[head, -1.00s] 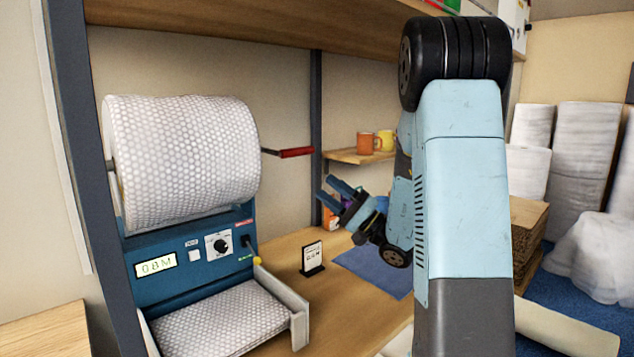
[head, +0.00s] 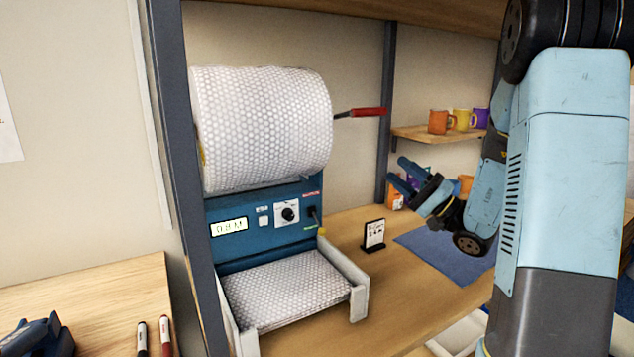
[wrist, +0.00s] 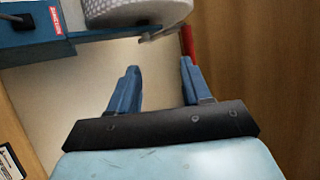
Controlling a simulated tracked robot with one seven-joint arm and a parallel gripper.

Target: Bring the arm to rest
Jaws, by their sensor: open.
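My gripper (head: 408,175) is at the right of the head view, in front of the shelf bay and above the blue mat. Its two blue fingers stand apart with nothing between them. In the wrist view my gripper (wrist: 160,82) also shows open and empty, with the wall beyond its fingers. My arm hangs down on the right side of the head view, bent toward the bench.
A blue dispenser (head: 262,218) holds a bubble-wrap roll (head: 265,125), with a red-handled lever (head: 368,112) sticking out toward my gripper. A small sign (head: 374,234) stands by the blue mat (head: 440,258). Mugs (head: 440,122) sit on a small shelf (head: 410,133).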

